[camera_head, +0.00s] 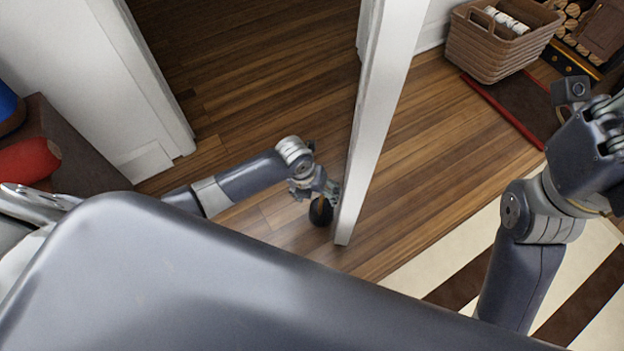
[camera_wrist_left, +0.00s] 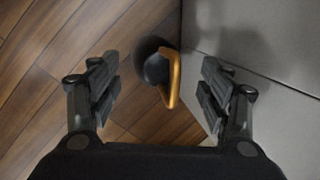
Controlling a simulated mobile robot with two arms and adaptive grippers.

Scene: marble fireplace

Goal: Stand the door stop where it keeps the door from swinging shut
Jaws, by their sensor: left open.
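The door stop (camera_head: 321,212) is a dark round weight with an orange-gold handle. It stands on the wooden floor beside the free edge of the open white door (camera_head: 376,115). In the left wrist view the door stop (camera_wrist_left: 157,67) shows between and beyond my open fingers, its handle toward the door (camera_wrist_left: 255,70). Whether it touches the door I cannot tell. My left gripper (camera_head: 322,190) is open and just above the door stop, partly hiding it; the left wrist view also shows the gripper (camera_wrist_left: 160,95). My right gripper (camera_head: 612,130) is raised at the right edge, its fingers partly cut off.
A wicker basket (camera_head: 480,48) with white rolls stands beyond the door, near a dark mat with a red edge (camera_head: 505,112) and stacked logs (camera_head: 572,28). A striped rug (camera_head: 425,265) lies at lower right. A dark bench (camera_head: 75,150) with a red cushion (camera_head: 30,160) is at left.

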